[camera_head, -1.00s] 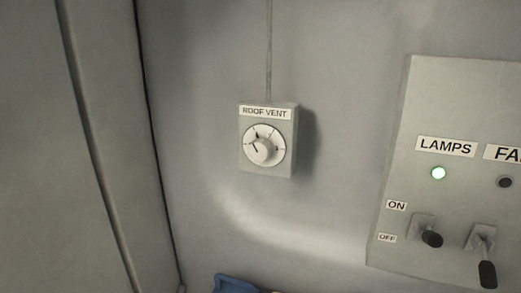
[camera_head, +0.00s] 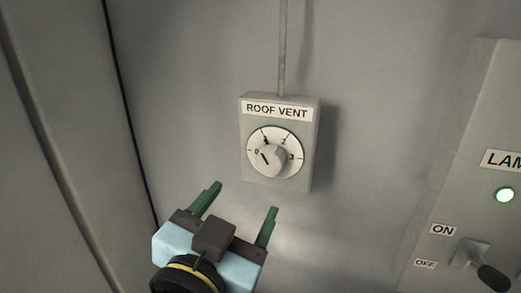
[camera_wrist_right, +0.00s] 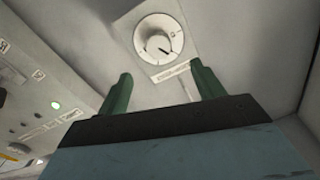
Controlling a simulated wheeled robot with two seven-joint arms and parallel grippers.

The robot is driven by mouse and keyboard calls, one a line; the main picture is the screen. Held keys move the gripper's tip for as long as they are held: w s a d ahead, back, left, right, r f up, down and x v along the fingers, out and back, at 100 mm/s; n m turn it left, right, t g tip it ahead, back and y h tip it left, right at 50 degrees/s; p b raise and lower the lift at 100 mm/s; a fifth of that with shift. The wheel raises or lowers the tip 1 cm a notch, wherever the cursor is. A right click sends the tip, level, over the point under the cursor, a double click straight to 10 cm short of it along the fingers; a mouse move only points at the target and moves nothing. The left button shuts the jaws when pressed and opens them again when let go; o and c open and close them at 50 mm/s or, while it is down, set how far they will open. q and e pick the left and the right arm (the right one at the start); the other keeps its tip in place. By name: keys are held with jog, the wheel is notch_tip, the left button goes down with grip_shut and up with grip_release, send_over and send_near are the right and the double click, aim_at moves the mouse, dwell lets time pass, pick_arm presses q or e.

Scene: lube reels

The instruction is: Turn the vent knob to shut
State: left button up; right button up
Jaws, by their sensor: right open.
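The vent knob (camera_head: 273,158) is a pale knob on a round white dial marked 0 to 3. Its black pointer line aims up and left, toward the low-number side; I cannot tell the exact setting. It sits on a grey wall box (camera_head: 262,180) labelled ROOF VENT. My right gripper (camera_head: 241,200), with green fingers, is open and empty, below and left of the knob and apart from it. In the right wrist view the knob (camera_wrist_right: 158,45) appears beyond the open fingertips (camera_wrist_right: 161,72). My left gripper is not in view.
A switch panel (camera_head: 465,140) stands on the right, with a lit green lamp (camera_head: 505,195) and a black toggle (camera_head: 492,278) beside ON and OFF labels. A conduit (camera_head: 283,45) runs up from the box. The wall around the box is clear.

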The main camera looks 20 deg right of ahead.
aim_at(268, 164)
jog(key=p+x, duration=0.3)
jog(key=x, duration=0.9)
jog(key=shift+s+d+r, duration=0.1)
jog(key=shift+s+d, duration=0.05)
jog(key=shift+w+d, duration=0.15)
jog(key=shift+w, duration=0.05)
jog(key=shift+c, duration=0.7)
jog(key=c, duration=0.8)
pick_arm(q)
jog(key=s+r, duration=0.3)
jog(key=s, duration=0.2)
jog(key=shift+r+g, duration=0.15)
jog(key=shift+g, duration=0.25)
pick_arm(e)
jog(key=shift+c, duration=0.2)
